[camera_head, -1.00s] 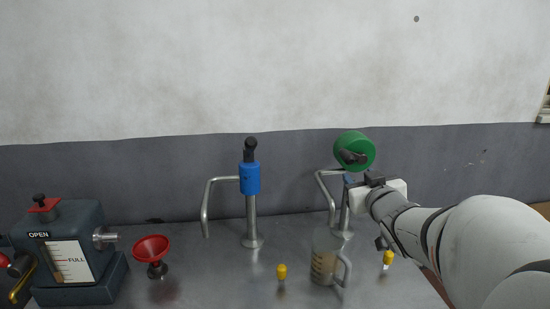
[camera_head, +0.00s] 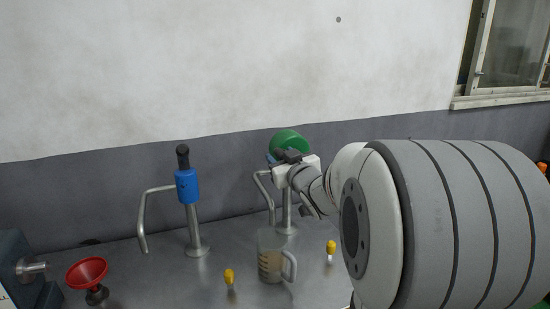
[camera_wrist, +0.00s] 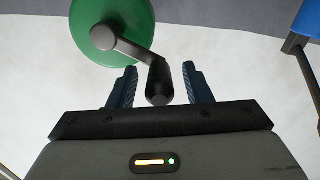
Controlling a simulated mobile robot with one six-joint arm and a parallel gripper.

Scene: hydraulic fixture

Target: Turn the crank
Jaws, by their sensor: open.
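The crank is a green round wheel (camera_head: 288,140) on top of a metal stand, seen at the middle of the head view. In the wrist view the green wheel (camera_wrist: 138,22) is at upper left, and its dark arm runs to a black handle (camera_wrist: 159,84). My gripper (camera_wrist: 159,68) is open, with one finger on each side of the handle. Small gaps show between handle and fingers. In the head view my gripper (camera_head: 286,160) covers the lower front of the wheel, and the handle is hard to make out.
A tap with a blue body (camera_head: 187,186) stands left of the crank. A clear measuring jug (camera_head: 271,262), two yellow-topped pieces (camera_head: 229,277) (camera_head: 331,247) and a red funnel (camera_head: 87,272) are on the metal table (camera_head: 180,285). A dark box is cut off at far left.

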